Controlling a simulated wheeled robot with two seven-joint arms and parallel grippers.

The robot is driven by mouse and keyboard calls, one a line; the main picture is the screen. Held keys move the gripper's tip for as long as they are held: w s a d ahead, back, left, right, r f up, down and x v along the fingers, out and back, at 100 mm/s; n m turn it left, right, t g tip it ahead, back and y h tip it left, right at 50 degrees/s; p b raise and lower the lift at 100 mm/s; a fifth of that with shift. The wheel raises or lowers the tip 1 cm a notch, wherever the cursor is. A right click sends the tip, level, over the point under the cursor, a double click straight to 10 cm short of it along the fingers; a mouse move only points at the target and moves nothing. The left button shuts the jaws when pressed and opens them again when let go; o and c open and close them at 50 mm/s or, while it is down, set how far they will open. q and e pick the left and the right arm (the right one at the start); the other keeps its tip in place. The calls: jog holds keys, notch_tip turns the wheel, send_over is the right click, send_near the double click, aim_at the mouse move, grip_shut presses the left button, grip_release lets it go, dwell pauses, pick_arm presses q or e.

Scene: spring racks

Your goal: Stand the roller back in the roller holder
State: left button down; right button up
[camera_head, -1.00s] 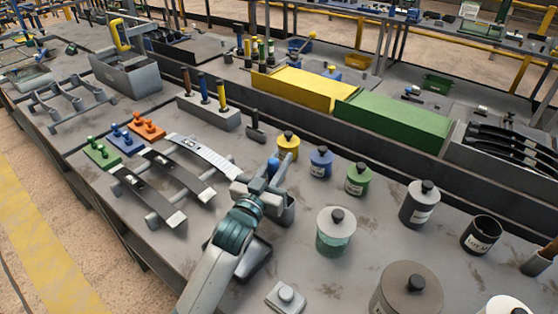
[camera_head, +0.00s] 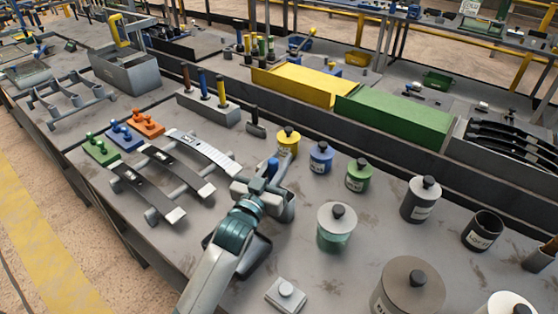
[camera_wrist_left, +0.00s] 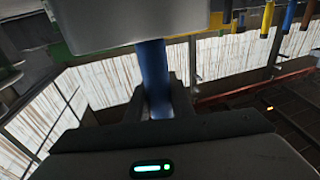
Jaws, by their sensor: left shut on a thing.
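My left gripper (camera_head: 268,186) is shut on the blue handle of the roller (camera_head: 273,168), above the middle of the bench. The left wrist view shows this blue handle (camera_wrist_left: 154,75) between the fingers, joined or close to a broad grey metal body at the top of the picture. The handle looks roughly upright. A grey part shows just right of the fingers in the head view; whether it is the roller's body or a holder I cannot tell. No roller holder can be identified with certainty. My right gripper is not in view.
A grey rack (camera_head: 212,115) with several coloured handles stands behind left. Strips lie across rails (camera_head: 180,170) at the left. Lidded pots, yellow (camera_head: 288,144), blue (camera_head: 320,162) and green (camera_head: 358,177), stand behind right. A pale jar (camera_head: 336,228) is close right. A dark tray (camera_head: 255,257) is partly hidden behind my arm.

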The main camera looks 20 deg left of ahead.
pick_arm(q)
jog(key=shift+f, duration=0.4)
jog(key=c, duration=1)
grip_release()
jog(key=shift+r, duration=0.1)
notch_tip(320, 180, up, 7)
jog(key=p, duration=0.6)
jog(key=shift+p, duration=0.4)
